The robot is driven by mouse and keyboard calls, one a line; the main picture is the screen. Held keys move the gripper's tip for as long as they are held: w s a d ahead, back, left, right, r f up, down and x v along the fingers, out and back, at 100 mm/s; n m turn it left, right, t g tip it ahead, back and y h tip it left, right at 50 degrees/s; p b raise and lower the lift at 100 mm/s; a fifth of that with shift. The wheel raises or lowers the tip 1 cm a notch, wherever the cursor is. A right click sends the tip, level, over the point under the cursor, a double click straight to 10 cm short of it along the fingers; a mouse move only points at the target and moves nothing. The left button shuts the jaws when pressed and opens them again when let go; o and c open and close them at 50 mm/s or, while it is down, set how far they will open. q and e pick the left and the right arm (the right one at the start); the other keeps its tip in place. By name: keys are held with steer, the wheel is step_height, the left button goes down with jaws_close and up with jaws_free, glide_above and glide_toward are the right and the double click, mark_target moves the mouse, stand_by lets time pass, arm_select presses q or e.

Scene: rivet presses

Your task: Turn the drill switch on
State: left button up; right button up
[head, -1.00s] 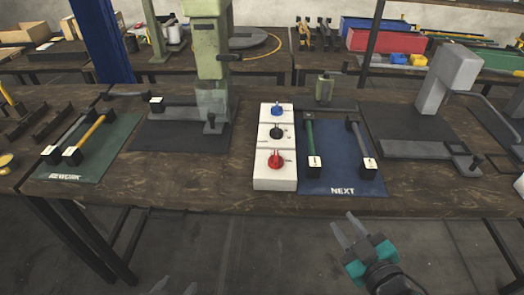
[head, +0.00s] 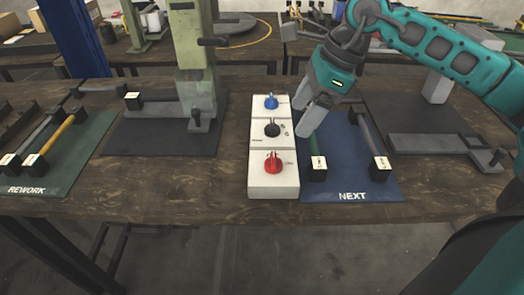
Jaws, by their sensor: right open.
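A white switch box (head: 273,187) stands on the table with three rotary knobs in a row. The blue knob (head: 271,102) is at the back, the black knob (head: 272,128) in the middle and the red knob (head: 273,163) at the front. Their labels are too small to read, so I cannot tell which is the drill's. My right gripper (head: 303,118) is open and empty, pointing down just right of the black knob, apart from it as far as I can see. My left gripper is out of view.
A blue NEXT mat (head: 347,183) with green and grey handled parts lies right of the box, partly under my right arm. A green press (head: 196,75) stands behind left. A green REWORK mat (head: 40,178) with more parts lies at far left. Bare wood shows left of the box.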

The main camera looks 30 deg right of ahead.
mark_target(275, 158)
steer(key=x, duration=1.2)
steer(key=shift+a+f, duration=0.15)
steer(key=shift+f, duration=0.05)
steer(key=c, duration=1)
